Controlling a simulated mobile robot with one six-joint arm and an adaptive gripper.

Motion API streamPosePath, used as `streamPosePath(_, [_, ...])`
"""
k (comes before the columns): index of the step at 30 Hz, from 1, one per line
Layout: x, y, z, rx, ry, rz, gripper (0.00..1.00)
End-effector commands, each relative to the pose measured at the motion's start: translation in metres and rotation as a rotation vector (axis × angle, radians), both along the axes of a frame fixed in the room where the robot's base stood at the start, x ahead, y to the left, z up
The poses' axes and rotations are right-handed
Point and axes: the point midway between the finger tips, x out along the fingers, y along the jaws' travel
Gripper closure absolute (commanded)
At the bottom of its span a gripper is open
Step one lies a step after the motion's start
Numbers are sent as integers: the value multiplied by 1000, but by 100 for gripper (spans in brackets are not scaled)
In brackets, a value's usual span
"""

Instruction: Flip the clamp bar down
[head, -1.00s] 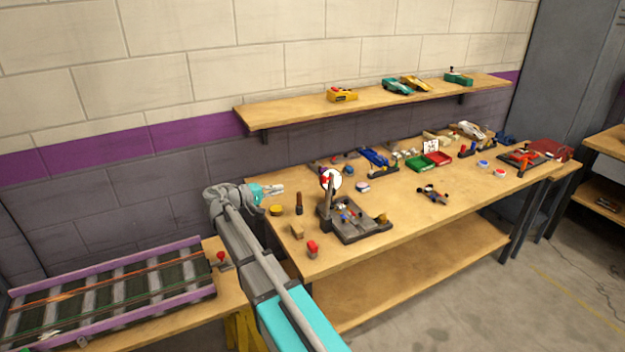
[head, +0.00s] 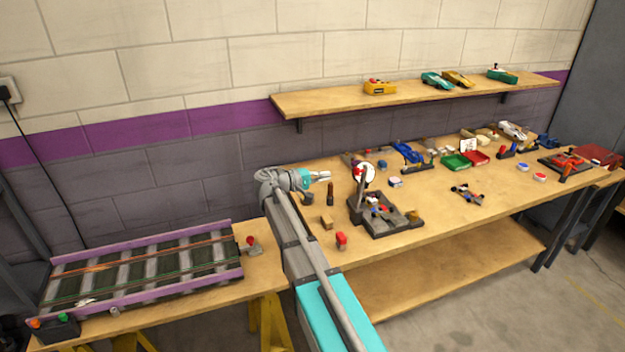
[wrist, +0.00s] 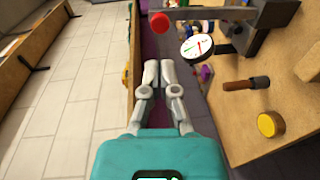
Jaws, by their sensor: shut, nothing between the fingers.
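The clamp fixture has a dark base plate (head: 405,222) on the workbench. Its grey clamp bar (wrist: 205,14) stands upright from a dark bracket (wrist: 262,22) and ends in a red ball knob (wrist: 160,22). A round white dial gauge (wrist: 197,47) is close beside the bar; it also shows in the head view (head: 366,173). My gripper (head: 325,176) is shut and empty, above the bench to the left of the bar. In the wrist view, its fingertips (wrist: 159,72) are together, apart from the knob and bar.
A brown-handled tool (head: 330,194), a wooden block (head: 327,222) and a red-topped piece (head: 341,240) stand near the fixture. A yellow disc (wrist: 270,124) lies below the gauge in the wrist view. A wall shelf (head: 400,98) holds toy cars. A purple-railed track (head: 140,290) is at left.

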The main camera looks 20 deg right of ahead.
Motion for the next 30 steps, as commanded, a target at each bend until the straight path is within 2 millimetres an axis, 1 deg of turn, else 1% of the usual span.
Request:
streamPosePath(1, [1,-9,-2,0,0,-2,100])
streamPosePath(3, [2,-19,-3,0,0,-2,100])
streamPosePath(9, [5,-48,-6,0,0,-1,100])
streamPosePath(15, [7,-72,-9,0,0,0,100])
streamPosePath(21, [9,-86,-10,0,0,1,100])
streamPosePath(30, [9,-88,-10,0,0,2,100])
